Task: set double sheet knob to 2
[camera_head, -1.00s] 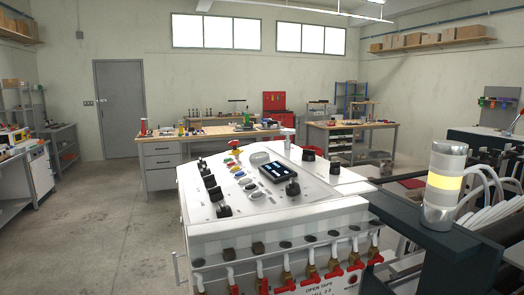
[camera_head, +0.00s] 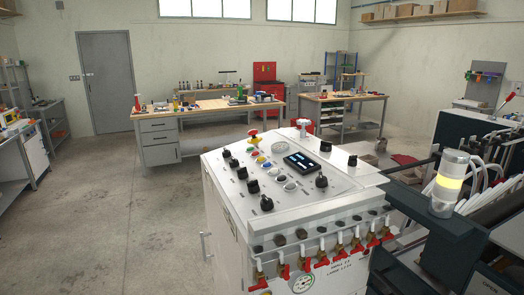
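A white control console (camera_head: 226,197) stands right of the middle, its sloped top full of controls. Several black knobs (camera_head: 253,187) sit in a row along the left of the panel. Two more black knobs (camera_head: 326,146) stand at the back right. The labels are too small to read, so I cannot tell which is the double sheet knob or its setting. Neither of my grippers is in view.
Red-handled valves (camera_head: 340,251) line the console's front edge. A signal light with a yellow band (camera_head: 450,183) stands on a dark machine at right. Workbenches (camera_head: 160,139) stand behind. The grey floor (camera_head: 110,220) at left is clear.

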